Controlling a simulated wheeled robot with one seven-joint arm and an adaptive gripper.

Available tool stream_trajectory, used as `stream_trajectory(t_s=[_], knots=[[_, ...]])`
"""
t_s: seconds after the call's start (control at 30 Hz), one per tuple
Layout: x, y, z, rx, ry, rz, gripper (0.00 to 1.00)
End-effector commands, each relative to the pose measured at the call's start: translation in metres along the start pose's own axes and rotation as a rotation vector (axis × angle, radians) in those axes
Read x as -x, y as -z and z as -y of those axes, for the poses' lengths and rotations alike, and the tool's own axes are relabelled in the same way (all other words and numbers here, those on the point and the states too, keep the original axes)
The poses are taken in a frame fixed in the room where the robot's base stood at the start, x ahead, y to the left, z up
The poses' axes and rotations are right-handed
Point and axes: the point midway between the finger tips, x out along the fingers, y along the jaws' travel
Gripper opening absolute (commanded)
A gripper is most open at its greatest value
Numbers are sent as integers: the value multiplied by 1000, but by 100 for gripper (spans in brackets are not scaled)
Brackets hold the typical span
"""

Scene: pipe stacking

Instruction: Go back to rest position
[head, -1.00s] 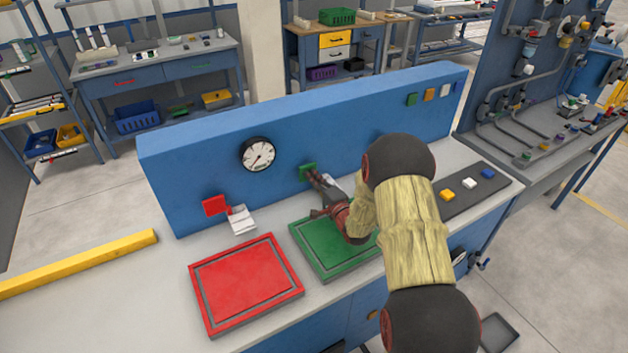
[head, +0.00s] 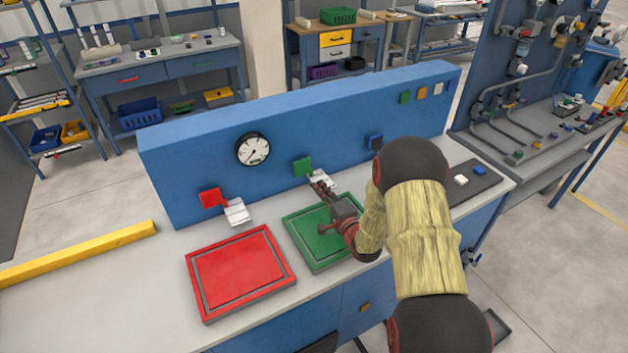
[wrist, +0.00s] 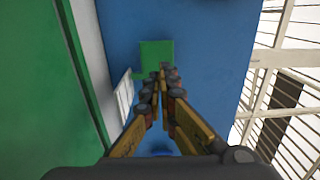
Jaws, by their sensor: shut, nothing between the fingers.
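My gripper (head: 319,187) is shut and empty. In the head view it is above the back part of the green tray (head: 325,262), just in front of the white piece (head: 321,179) below the green square (head: 303,166) on the blue panel. In the wrist view the closed fingers (wrist: 166,72) point towards the green square (wrist: 157,55), with the white piece (wrist: 124,97) to their left. I cannot tell from the pictures whether the fingertips touch anything.
A red tray (head: 240,306) lies left of the green one. The blue panel (head: 200,150) stands behind, with a gauge (head: 253,149) and a red square (head: 210,197). White (head: 460,180) and blue (head: 480,170) blocks lie at right.

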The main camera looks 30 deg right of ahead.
Motion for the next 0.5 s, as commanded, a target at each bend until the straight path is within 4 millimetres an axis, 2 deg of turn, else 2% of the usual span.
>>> stream_trajectory(t_s=[0.1, 0.2, 0.5], knots=[[20, 1, 1, -2, -2, -2, 0], [32, 1, 0, -2, -2, -2, 0], [43, 0, -1, 0, -2, 0, 0]])
